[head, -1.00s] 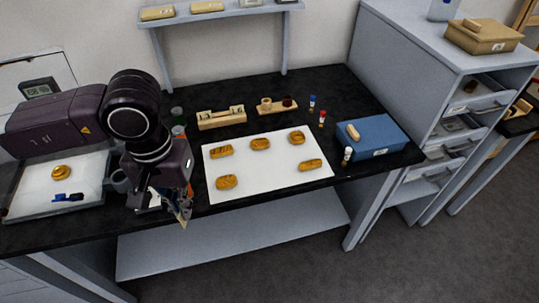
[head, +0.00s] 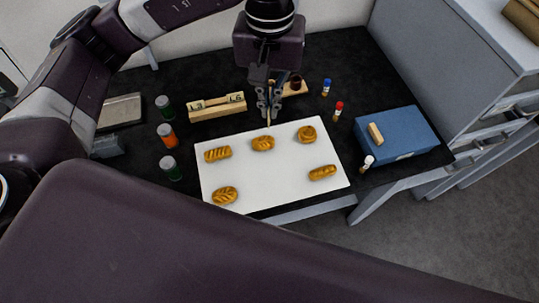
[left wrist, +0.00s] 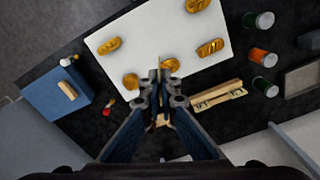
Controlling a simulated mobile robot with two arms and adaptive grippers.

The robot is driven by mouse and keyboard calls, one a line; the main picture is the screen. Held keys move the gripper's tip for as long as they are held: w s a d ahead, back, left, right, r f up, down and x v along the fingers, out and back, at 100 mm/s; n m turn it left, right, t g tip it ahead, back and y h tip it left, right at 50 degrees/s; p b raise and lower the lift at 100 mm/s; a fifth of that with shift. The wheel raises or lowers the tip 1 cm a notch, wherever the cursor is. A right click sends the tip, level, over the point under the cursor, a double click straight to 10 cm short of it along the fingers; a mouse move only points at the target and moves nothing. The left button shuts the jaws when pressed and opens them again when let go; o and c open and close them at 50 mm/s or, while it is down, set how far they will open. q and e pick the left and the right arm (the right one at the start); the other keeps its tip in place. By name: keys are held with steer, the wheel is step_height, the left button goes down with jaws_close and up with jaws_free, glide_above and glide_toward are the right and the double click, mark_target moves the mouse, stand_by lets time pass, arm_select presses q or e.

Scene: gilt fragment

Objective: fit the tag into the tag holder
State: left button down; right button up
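The tag holder (head: 217,108) is a long pale wooden block at the back of the black bench, with cards marked L3 and L6 standing at its left and right and a gap between them. It also shows in the left wrist view (left wrist: 218,95). My left gripper (head: 269,114) points down to the right of the holder, above the back edge of the white board. Its fingers are close together on a thin tan strip, seen edge-on, which looks like the tag (left wrist: 159,63). The tag's face and any print are hidden. My right gripper is not in view.
A small wooden stand (head: 297,87) is just behind my left gripper. Several jars (head: 167,135) stand at left, small vials (head: 338,110) and a blue box (head: 398,133) at right. Bare bench lies behind the holder.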

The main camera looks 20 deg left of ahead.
mark_target(269, 120)
arm_select(q)
steer(key=f, duration=0.1)
steer(key=s+f+p, duration=0.1)
steer(key=f, duration=0.1)
steer(key=shift+f, duration=0.1)
steer(key=f+p, duration=0.1)
steer(key=f, duration=0.6)
steer(key=f+p, duration=0.1)
steer(key=f, duration=0.3)
steer(key=shift+w+f+p, duration=0.15)
steer(key=shift+w+p, duration=0.1)
steer(key=shift+p, duration=0.05)
steer(key=shift+f, duration=0.3)
step_height(269, 120, down, 4)
steer(key=shift+f+p, duration=0.1)
steer(key=shift+p, duration=0.55)
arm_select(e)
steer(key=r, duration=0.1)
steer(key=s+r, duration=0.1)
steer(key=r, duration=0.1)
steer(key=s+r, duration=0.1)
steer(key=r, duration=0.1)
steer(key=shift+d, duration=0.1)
